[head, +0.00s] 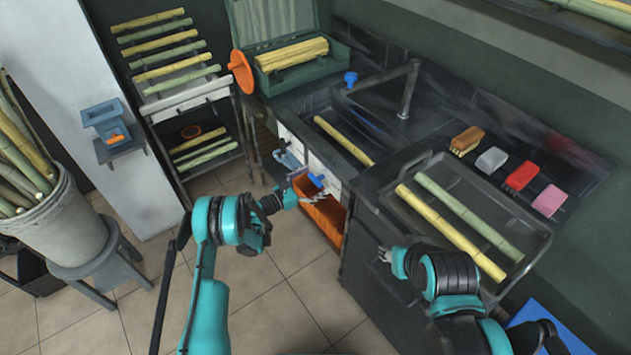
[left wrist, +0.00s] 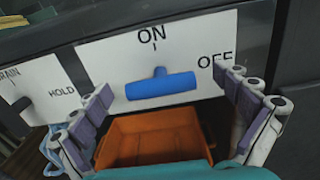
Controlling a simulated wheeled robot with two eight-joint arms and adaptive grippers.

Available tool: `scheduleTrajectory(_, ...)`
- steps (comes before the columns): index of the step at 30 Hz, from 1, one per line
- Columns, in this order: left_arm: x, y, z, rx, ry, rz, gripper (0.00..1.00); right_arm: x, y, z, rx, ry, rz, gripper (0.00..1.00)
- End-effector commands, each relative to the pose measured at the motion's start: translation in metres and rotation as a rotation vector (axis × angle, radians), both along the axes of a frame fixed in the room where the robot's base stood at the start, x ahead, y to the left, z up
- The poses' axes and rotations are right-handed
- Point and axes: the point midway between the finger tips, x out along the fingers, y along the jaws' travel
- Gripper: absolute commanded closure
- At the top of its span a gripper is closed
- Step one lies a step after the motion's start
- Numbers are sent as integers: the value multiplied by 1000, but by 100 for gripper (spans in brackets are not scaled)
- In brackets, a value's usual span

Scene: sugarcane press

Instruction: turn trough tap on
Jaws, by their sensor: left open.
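The trough tap is a blue T-shaped handle (left wrist: 162,86) on a white panel (left wrist: 110,63) marked ON at the top and OFF at the right. Its wide bar lies nearly level, and a short nub points up towards ON. The blue handle also shows in the head view (head: 316,180), on the front of the sink unit. My left gripper (left wrist: 168,84) is open, with one finger on each side of the handle and no clear contact. My right gripper (head: 385,255) is small and partly hidden by its wrist, beside the dark cabinet.
An orange bin (head: 324,217) stands just below the handle. A tray with cane (head: 530,240) lies on the counter. Another blue knob (head: 350,78) is by the faucet. Floor in front is clear.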

Motion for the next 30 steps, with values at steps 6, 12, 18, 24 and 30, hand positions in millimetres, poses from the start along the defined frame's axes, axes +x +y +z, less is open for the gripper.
scheduleTrajectory(6, 0, 0, 0, 0, 0, 0, 35, 0, 0, 0, 0, 0, 0, 60)
scheduleTrajectory(12, 0, 0, 0, 0, 0, 0, 50, 0, 0, 0, 0, 0, 0, 60)
scheduleTrajectory(18, 0, 0, 0, 12, -17, 0, 50, 0, 0, 0, 0, 0, 0, 60)
scheduleTrajectory(24, 0, 0, 0, 64, -87, 0, 50, 0, 0, 0, 0, 0, 0, 60)
scheduleTrajectory(30, 0, 0, 0, 154, -212, 0, 50, 0, 0, 0, 0, 0, 0, 60)
